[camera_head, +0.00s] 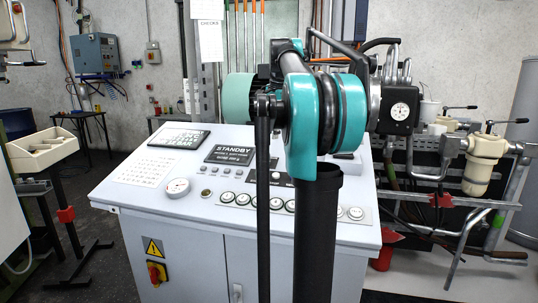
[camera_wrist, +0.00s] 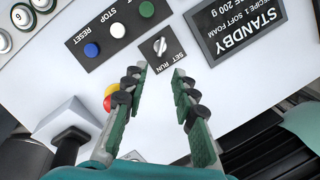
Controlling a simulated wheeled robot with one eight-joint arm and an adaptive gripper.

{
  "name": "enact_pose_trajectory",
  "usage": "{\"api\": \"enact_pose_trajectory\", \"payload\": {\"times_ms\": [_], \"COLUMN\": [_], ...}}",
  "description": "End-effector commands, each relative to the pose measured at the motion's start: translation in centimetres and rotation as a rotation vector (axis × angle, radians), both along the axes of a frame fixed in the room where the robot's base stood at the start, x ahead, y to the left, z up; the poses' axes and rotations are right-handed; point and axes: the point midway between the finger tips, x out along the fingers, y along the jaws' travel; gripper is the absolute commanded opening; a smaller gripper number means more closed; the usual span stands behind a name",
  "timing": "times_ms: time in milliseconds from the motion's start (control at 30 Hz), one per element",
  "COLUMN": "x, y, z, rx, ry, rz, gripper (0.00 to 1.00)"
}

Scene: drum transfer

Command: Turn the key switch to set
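The key switch (camera_wrist: 160,46) is a small silver knob on a black plate, with SET and RUN printed beside it, upside down in the wrist view. I cannot tell for sure which mark it points to. My gripper (camera_wrist: 157,75) is open and empty. Its two green fingers with black pads point toward the switch, with the tips on either side just below it in the picture, apart from it. In the head view my arm hides the switch and the gripper.
A red-and-yellow button (camera_wrist: 110,98) is partly behind the left finger. The STANDBY display (camera_wrist: 245,25) is at upper right. The white console (camera_head: 150,215) has gauges and several round buttons.

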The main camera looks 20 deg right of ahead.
Motion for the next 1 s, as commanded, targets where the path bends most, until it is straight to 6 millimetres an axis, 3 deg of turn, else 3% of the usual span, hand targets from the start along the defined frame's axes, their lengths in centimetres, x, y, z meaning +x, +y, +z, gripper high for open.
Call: {"api": "enact_pose_trajectory", "payload": {"times_ms": [300,500,967,1000], "x": [1.4,2.0,2.3,2.3], "y": [0.3,0.5,0.5,0.5], "z": [-6.1,-8.8,-9.9,-9.9], "rx": [0.000,0.000,0.000,0.000], "ry": [0.000,0.000,0.000,0.000], "rz": [0.000,0.000,0.000,0.000], "gripper": [0.28,0.28,0.28,0.24]}}
